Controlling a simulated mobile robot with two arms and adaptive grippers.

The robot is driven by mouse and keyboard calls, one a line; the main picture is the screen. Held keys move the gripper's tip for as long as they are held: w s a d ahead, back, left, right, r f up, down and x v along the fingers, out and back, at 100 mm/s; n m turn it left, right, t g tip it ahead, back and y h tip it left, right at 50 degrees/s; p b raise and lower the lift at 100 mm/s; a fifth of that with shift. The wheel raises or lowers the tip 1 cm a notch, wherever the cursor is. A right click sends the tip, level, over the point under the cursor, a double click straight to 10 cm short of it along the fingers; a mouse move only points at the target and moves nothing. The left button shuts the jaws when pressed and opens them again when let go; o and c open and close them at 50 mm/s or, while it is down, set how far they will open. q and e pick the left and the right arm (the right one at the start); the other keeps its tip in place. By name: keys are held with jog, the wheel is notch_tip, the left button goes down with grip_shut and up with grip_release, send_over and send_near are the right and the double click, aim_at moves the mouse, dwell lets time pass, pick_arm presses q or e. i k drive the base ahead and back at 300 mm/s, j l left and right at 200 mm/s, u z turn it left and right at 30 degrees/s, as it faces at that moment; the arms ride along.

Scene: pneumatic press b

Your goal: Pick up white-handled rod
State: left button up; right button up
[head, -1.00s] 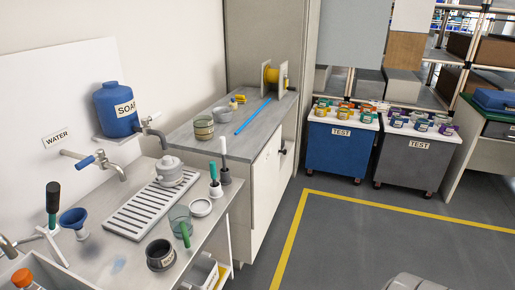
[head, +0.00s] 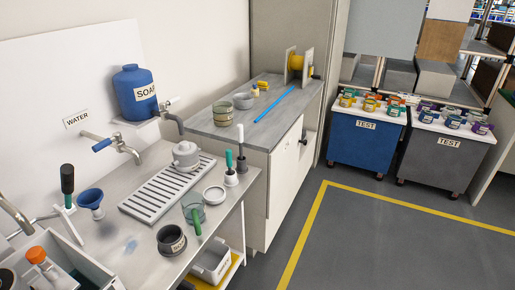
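The white-handled rod (head: 240,134) stands upright in a dark holder (head: 242,165) at the back right end of the steel sink counter (head: 130,222). Beside it on the left, a green-handled rod (head: 229,158) stands in a white holder (head: 230,178). The two stand close together in the picture. Neither of my grippers is in view.
A white dish (head: 214,195), a glass beaker (head: 192,205) with a green handle and a dark pot (head: 171,240) stand in front of the rods. A drain rack (head: 165,190) lies to the left. The grey floor (head: 385,240) to the right is clear.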

aim_at(240, 127)
jog(key=u, duration=2.9)
jog(key=z, duration=2.9)
jog(key=u, duration=0.9)
jog(key=l+u, duration=0.4)
jog(key=l, duration=0.15)
jog(key=l+u, duration=0.35)
jog(key=l, duration=0.25)
jog(key=k+l+u, duration=0.1)
jog(key=l+u, duration=0.3)
jog(key=l, duration=0.15)
jog(key=k+l+u, duration=0.15)
jog(key=l+u, duration=0.2)
jog(key=l, duration=0.2)
